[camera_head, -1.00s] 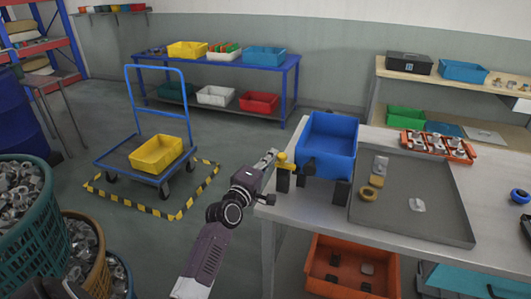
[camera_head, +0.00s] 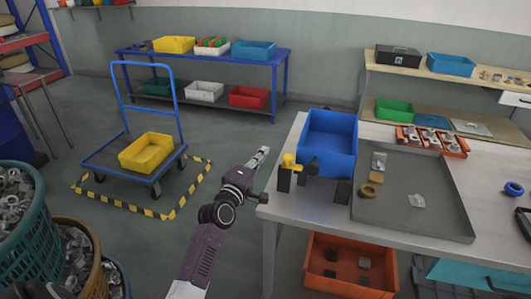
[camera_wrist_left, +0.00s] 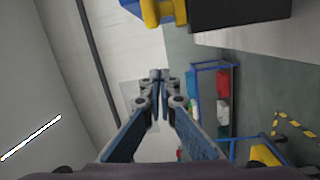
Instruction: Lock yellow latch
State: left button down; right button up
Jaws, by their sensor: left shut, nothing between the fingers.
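The yellow latch (camera_head: 291,161) sits on a black post at the left side of the blue tank (camera_head: 328,142), near the table's left edge. In the left wrist view the yellow latch (camera_wrist_left: 165,12) shows at the top, partly cut off, beside a black block. My left gripper (camera_head: 262,152) is shut and empty, in the air just left of the latch and apart from it. Its closed fingertips (camera_wrist_left: 159,75) show in the middle of the left wrist view. My right gripper is not in view.
The grey table (camera_head: 482,252) carries a grey tray (camera_head: 425,222) with small parts and a ring. An orange crate (camera_head: 325,285) is below. A cart (camera_head: 105,164) with a yellow bin (camera_head: 146,151) stands left. The floor between cart and table is clear.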

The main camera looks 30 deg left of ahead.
pick_arm(q)
jog(key=s+d+b, duration=0.1)
jog(key=s+d, duration=0.1)
jog(key=s, duration=0.6)
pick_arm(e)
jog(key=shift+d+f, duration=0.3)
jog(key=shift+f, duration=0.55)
pick_arm(q)
jog(key=shift+r, duration=0.1)
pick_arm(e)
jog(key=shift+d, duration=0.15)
